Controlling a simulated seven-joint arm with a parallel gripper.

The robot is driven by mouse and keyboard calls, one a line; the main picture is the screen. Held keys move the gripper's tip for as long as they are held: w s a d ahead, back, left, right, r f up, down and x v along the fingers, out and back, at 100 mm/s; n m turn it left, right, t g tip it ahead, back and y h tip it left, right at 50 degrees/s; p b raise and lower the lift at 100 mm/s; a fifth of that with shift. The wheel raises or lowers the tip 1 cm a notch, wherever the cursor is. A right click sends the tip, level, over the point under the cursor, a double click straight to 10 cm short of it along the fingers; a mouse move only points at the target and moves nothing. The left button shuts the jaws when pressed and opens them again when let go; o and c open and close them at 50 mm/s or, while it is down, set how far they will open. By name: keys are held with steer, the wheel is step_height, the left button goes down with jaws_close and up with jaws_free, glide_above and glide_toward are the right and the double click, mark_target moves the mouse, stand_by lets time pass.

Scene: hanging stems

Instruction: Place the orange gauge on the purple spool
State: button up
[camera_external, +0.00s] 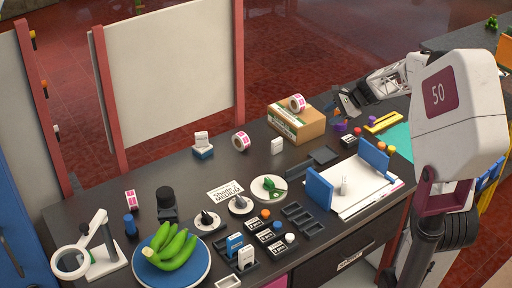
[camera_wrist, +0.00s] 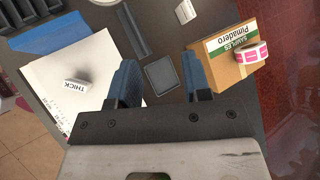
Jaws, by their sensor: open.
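My gripper (camera_external: 347,104) is open and empty, raised above the back right of the dark table. The wrist view shows its two blue-grey fingers (camera_wrist: 160,88) apart, with a small dark square tray beyond them. I cannot tell for certain which thing is the orange gauge. Small orange round-topped pieces (camera_external: 381,146) stand by the right blue bookend, and another orange top (camera_external: 266,213) shows at the front middle. Small purple pieces (camera_external: 341,127), perhaps including the purple spool, sit below my gripper; their shapes are too small to tell. Neither orange nor purple pieces show in the wrist view.
A cardboard box (camera_external: 298,122) with a pink label roll (camera_external: 297,103) stands left of my gripper. Blue bookends (camera_external: 319,188) stand around white papers (camera_external: 352,200). A yellow bar (camera_external: 384,122) lies at the right. A plate of green bananas (camera_external: 171,247) and a magnifier (camera_external: 72,262) are at front left.

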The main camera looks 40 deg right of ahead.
steer(key=s+a+r+n+g+h, duration=0.3)
steer(key=s+a+n, duration=0.7)
steer(key=s+a, duration=0.55)
steer(key=s+a+n+h, duration=0.2)
steer(key=s+n, duration=0.2)
steer(key=s, duration=0.3)
steer(key=s+a+f+n+h, duration=0.1)
steer(key=s+a+n+h, duration=0.1)
steer(key=s+n, duration=0.3)
steer(key=s, duration=0.3)
steer(key=shift+s+a+g, duration=0.15)
steer(key=shift+a+g, duration=0.15)
steer(key=shift+a, duration=0.05)
